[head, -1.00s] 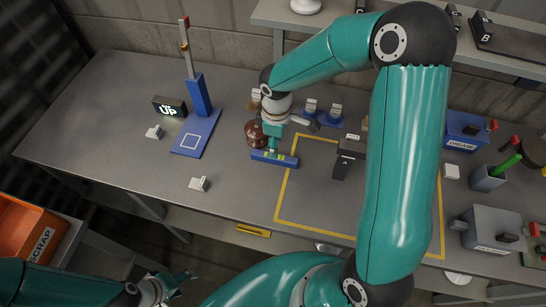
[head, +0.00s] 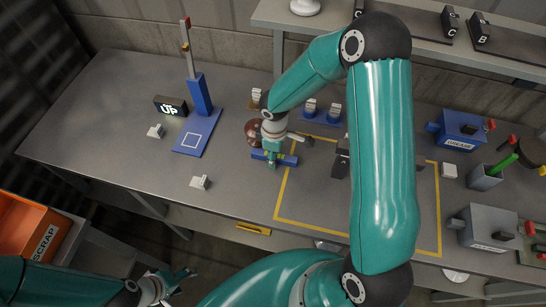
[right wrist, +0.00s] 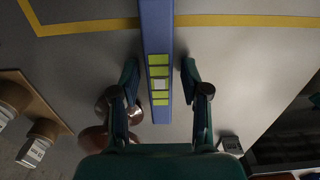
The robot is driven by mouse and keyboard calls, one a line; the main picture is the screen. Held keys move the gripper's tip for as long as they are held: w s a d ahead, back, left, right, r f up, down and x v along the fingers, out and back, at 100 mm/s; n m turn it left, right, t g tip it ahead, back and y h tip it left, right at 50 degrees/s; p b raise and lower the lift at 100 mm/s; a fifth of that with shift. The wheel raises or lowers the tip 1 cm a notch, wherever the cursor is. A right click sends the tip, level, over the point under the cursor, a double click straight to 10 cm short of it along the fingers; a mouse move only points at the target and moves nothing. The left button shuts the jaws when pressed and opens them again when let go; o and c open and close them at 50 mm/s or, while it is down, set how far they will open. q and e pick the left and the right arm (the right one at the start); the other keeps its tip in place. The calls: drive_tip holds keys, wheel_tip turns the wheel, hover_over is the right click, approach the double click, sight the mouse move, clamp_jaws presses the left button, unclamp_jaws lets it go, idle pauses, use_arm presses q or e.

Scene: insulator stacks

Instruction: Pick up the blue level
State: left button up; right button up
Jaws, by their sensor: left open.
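The blue level (head: 287,161) lies on the table at the left edge of the yellow outline; my right gripper (head: 272,161) partly covers its middle in the head view. In the right wrist view the level (right wrist: 156,42) shows its yellow-green windows and runs between the two fingers of my right gripper (right wrist: 160,76). Those fingers are open, one on each side of the level, with a gap visible on both sides. My left gripper (head: 175,283) is open and empty at the bottom left, in front of the table and away from the level.
A brown rounded object (head: 252,131) stands just behind the level. A dark block (head: 342,160) is to the right. An orange scrap bin (head: 22,228) stands at the lower left.

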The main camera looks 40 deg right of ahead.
clamp_jaws()
drive_tip(key=shift+r, duration=0.15)
